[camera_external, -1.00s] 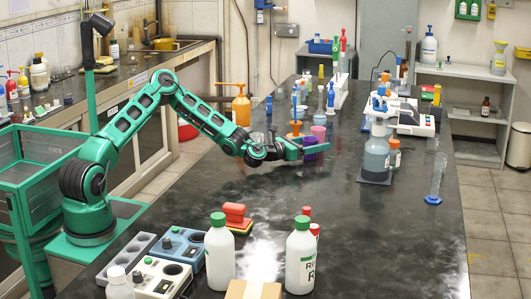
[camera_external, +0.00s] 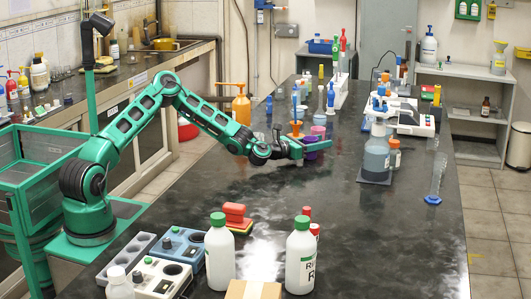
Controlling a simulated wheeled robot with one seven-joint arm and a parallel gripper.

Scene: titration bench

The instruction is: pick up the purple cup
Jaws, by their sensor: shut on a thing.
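The purple cup (camera_external: 311,154) is on the black bench in the external view, between the fingers of my gripper (camera_external: 315,148). My gripper is shut on it, with one green finger crossing in front of the cup. The cup looks upright and partly hidden by the finger. I cannot tell whether its base touches the bench.
A pink cup (camera_external: 318,132) stands just behind the purple one. An orange-based item with a blue top (camera_external: 296,128) is close behind my gripper. A large flask (camera_external: 376,155) stands to the right. The bench in front of my gripper is clear.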

